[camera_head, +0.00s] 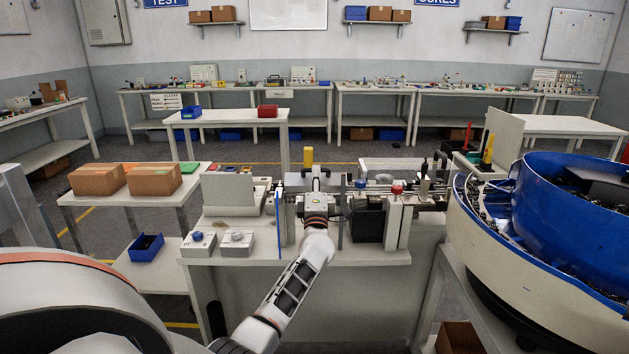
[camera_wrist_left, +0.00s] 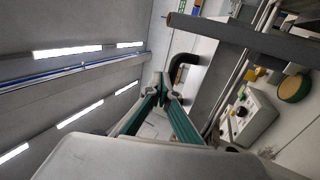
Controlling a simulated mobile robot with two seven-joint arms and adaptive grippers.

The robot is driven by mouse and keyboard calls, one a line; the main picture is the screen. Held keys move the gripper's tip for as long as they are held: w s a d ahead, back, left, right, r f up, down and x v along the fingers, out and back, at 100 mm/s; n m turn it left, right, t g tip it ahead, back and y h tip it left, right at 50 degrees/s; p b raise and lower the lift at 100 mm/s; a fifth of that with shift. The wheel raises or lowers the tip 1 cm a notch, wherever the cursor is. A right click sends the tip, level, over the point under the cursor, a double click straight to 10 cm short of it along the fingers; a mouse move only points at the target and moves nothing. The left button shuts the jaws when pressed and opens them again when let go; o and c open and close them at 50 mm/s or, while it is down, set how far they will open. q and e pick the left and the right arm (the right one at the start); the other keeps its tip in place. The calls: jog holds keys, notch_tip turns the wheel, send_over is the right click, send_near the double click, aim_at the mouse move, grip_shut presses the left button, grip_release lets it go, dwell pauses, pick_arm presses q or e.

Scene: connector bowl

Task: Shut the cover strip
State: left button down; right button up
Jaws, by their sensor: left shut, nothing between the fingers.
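My left gripper (camera_head: 316,178) reaches over the machine on the white bench, its fingers small in the head view. In the left wrist view its green-sided fingers (camera_wrist_left: 165,88) are shut with their tips together and hold nothing. A black curved handle (camera_wrist_left: 184,66) appears just past the fingertips; I cannot tell whether they touch it. A long dark grey bar (camera_wrist_left: 240,36) runs across the upper right there. I cannot tell for sure which part is the cover strip, or how far it stands open. My right gripper is not in view.
A big blue-and-cream bowl feeder (camera_head: 580,215) stands close on the right. Two button boxes (camera_head: 236,244) sit at the bench's front left. A thin blue upright (camera_head: 279,222) stands left of my forearm. Cardboard boxes (camera_head: 153,178) are on the table at left.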

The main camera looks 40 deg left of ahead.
pick_arm(q)
jog(key=shift+x, duration=1.05)
jog(key=shift+w+a+f+b, duration=0.1)
jog(key=shift+w+a+b, duration=0.6)
jog(key=shift+w, duration=0.15)
jog(key=shift+w+a, duration=0.1)
dwell(0.6)
dwell(1.1)
